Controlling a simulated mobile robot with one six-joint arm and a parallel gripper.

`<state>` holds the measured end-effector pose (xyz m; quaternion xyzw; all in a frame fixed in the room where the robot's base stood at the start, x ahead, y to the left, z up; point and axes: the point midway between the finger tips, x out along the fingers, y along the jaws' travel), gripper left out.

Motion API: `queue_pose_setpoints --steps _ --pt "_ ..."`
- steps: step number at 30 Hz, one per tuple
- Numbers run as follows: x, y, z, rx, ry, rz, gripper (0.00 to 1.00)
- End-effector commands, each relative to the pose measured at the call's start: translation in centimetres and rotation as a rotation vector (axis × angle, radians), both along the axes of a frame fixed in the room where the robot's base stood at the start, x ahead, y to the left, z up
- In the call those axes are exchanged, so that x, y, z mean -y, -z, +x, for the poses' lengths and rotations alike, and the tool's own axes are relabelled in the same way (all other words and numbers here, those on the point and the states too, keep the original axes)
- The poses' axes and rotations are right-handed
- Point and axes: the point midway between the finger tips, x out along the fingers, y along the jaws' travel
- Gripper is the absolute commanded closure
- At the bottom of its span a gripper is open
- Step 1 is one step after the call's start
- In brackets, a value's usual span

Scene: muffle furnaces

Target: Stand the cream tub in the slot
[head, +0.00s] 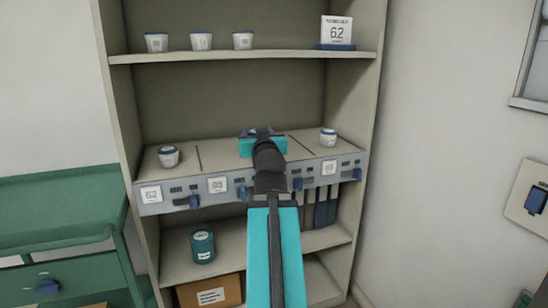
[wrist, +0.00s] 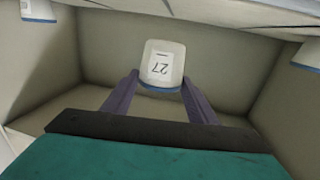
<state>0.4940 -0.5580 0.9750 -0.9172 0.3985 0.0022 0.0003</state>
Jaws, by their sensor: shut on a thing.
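The cream tub (wrist: 163,65), with a blue rim and a numbered label, is between my gripper's two fingers (wrist: 158,88) in the wrist view. My gripper is shut on it. I cannot tell whether the tub touches the shelf. Thin dark lines divide the shelf into slots.
A tub (head: 168,156) stands in the left slot and another (head: 328,137) in the right slot. Three tubs (head: 201,40) and a sign (head: 336,32) reading 62 are on the upper shelf. A teal canister (head: 203,246) and a cardboard box (head: 209,292) sit below.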

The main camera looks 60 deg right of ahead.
Motion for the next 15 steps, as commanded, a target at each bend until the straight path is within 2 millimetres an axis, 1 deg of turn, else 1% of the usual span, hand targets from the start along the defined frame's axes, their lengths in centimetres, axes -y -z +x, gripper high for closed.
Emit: queue_pose_setpoints --steps 2,15 --pt "-0.2 0.3 0.3 0.001 -0.005 -0.001 0.73" --pt "-1.0 0.1 1.2 -0.001 -0.021 0.001 0.73"
